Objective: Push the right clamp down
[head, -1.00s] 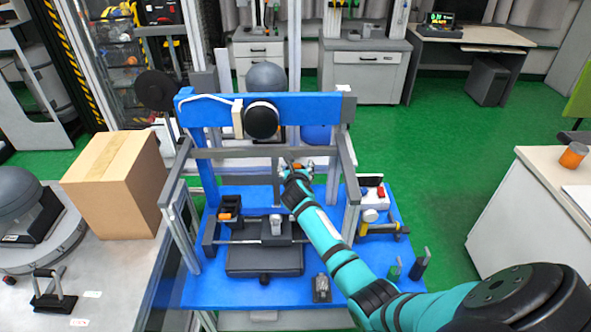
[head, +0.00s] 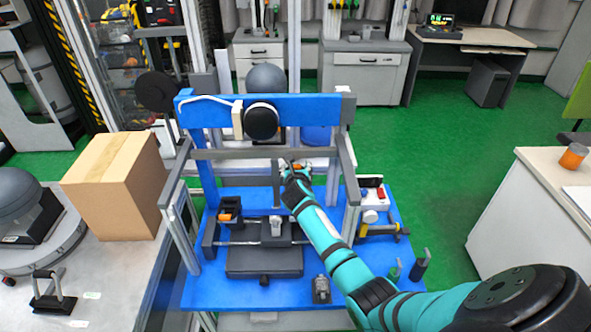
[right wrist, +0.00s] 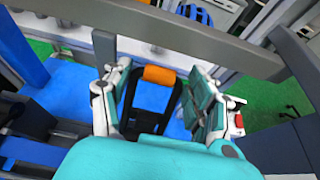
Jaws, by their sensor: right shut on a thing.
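The right clamp shows in the right wrist view as a black frame with an orange handle (right wrist: 159,75), standing raised. My right gripper (right wrist: 157,84) has a finger on each side of the clamp and is shut on it. In the head view my right gripper (head: 292,172) is at the right half of the blue drop tower (head: 212,105), just below its grey crossbar. My gripper and arm hide most of the right clamp there. The left clamp (head: 229,214) has an orange handle and sits low at the left of the tower. My left gripper is not in view.
A grey crossbar (head: 225,153) spans the tower close above my right gripper. A black round weight (head: 261,121) hangs at the top beam. A dark grey block (head: 264,261) lies in front on the blue base (head: 200,291). A cardboard box (head: 115,190) stands left.

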